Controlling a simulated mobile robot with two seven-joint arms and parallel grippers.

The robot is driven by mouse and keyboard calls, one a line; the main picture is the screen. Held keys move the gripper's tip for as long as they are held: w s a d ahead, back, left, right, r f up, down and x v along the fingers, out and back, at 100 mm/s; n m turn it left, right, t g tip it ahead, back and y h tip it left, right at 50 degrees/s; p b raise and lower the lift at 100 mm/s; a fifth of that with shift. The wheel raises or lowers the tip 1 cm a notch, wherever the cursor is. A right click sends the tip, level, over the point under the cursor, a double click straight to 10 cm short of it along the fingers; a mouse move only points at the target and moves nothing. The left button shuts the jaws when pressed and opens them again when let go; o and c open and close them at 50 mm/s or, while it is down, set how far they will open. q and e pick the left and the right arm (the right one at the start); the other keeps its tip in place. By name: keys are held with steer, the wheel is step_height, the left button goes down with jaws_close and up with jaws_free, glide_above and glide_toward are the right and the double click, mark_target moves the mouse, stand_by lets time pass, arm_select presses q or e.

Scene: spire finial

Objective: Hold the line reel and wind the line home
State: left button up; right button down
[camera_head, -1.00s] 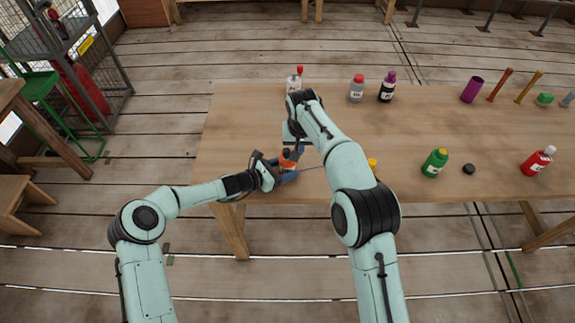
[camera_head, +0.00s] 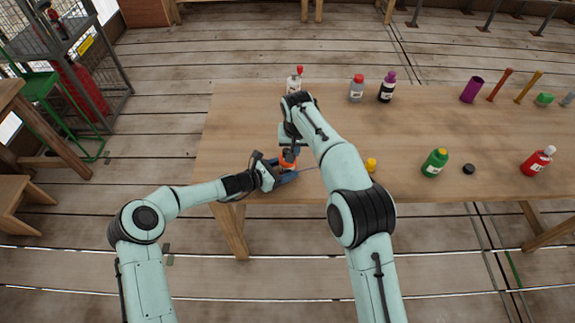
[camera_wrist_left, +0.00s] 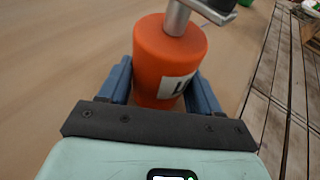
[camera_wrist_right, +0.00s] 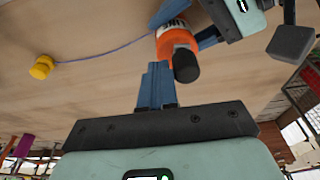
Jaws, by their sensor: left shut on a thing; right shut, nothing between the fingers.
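The line reel is an orange cylinder with a white label (camera_wrist_left: 165,55), on the table near its front left edge; it shows in the head view (camera_head: 288,163). My left gripper (camera_head: 280,170) is shut around its body, one blue finger on each side. A metal crank (camera_wrist_left: 177,18) rises from the reel's top, with a dark knob (camera_wrist_right: 186,66). My right gripper (camera_wrist_right: 158,80) is shut and empty, its fingertips right beside the knob; I cannot tell whether they touch. A thin purple line (camera_wrist_right: 105,50) runs from the reel to a yellow piece (camera_wrist_right: 42,67) on the table.
Bottles stand on the table: a white one with a red top (camera_head: 294,82), grey (camera_head: 356,90), dark purple-capped (camera_head: 387,88), green (camera_head: 434,163) and red (camera_head: 537,161). A black cap (camera_head: 468,169) lies near the green bottle. The table's middle right is clear.

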mark_target(286, 152)
steer(key=shift+a, duration=0.15)
steer(key=shift+s+a, duration=0.25)
steer(key=shift+s, duration=0.05)
steer(key=shift+s+a, duration=0.15)
steer(key=shift+a, duration=0.1)
stand_by(0.6)
steer(key=shift+a, duration=0.1)
steer(key=shift+s+a, duration=0.15)
steer(key=shift+a, duration=0.55)
stand_by(0.8)
steer(key=shift+s, duration=0.15)
steer(key=shift+d+r, duration=0.15)
steer(key=shift+r, duration=3.3)
